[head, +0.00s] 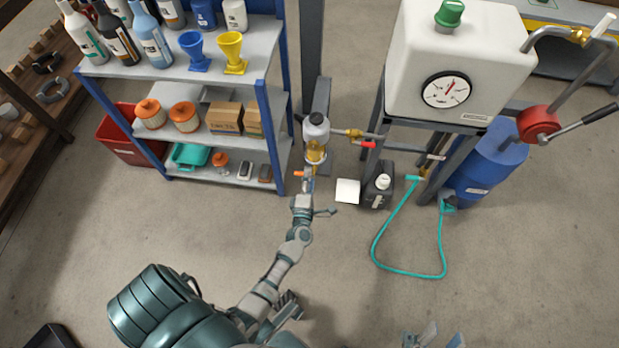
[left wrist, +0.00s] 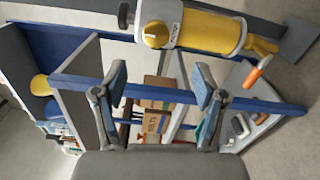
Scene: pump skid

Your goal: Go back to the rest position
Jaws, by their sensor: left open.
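A shelf rack (head: 265,90) with bottles, funnels and boxes stands left of the gripper. A dark jug (head: 378,192) and a white square (head: 347,190) are to its right. A teal hose (head: 408,273) loops on the floor. The floor nearer me is mostly clear.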

